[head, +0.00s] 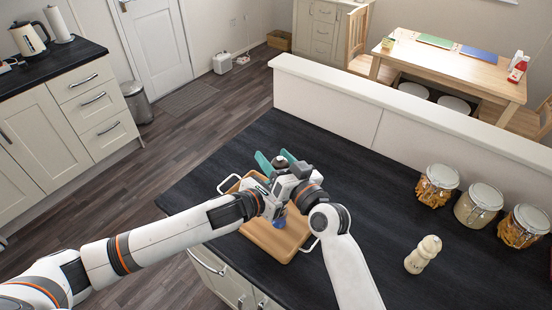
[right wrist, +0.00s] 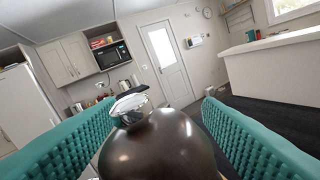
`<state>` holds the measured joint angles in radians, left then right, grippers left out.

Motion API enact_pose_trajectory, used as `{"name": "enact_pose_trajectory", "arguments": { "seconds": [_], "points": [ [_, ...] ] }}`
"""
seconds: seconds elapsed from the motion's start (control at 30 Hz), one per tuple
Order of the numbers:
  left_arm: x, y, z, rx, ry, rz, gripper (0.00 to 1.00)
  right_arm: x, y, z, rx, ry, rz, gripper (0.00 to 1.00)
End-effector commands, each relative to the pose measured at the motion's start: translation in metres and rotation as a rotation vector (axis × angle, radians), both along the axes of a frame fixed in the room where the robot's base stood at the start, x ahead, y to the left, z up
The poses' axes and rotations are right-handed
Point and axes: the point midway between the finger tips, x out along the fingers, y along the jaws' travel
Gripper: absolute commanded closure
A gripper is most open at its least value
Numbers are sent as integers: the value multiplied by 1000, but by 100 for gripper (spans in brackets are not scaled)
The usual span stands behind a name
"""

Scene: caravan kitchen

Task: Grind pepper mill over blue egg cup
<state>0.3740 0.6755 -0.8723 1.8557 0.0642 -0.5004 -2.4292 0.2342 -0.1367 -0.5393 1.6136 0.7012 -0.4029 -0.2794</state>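The dark brown pepper mill with a chrome cap (right wrist: 150,150) fills the lower middle of the right wrist view. Its dark top (head: 280,161) also shows in the head view. My right gripper (head: 277,163) has its teal fingers on both sides of the mill and appears shut on it. The blue egg cup (head: 279,222) shows partly below the grippers, over the wooden tray (head: 262,236). My left arm reaches in from the left to the same spot. Its gripper's fingers are hidden among the crowded wrists, so their state is unclear. The mill's lower part is hidden.
The tray has white handles and lies near the dark counter's left edge. A cream mill (head: 423,254) stands to the right. Several glass jars (head: 478,205) line the far right by the low white wall (head: 375,125). The counter between is clear.

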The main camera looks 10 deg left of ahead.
Motion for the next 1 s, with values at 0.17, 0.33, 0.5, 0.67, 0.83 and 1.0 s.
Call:
{"name": "enact_pose_trajectory", "arguments": {
  "seconds": [0.17,0.33,0.5,0.67,0.83,1.0],
  "points": [
    [0,0,0,0,0,0,80,-1,-1,1,0,-2,1,40],
    [0,0,0,1,0,0,80,-12,-14,-1,-2,-1,-1,40],
    [0,0,0,1,0,0,80,-37,-40,-1,-3,-1,-1,40],
    [0,0,0,1,0,0,80,-60,-64,-1,-4,-1,0,40],
    [0,0,0,1,0,0,80,-76,-81,-1,-2,0,-1,40],
    [0,0,0,1,0,0,80,-82,-87,0,0,0,0,40]
  ]
}}
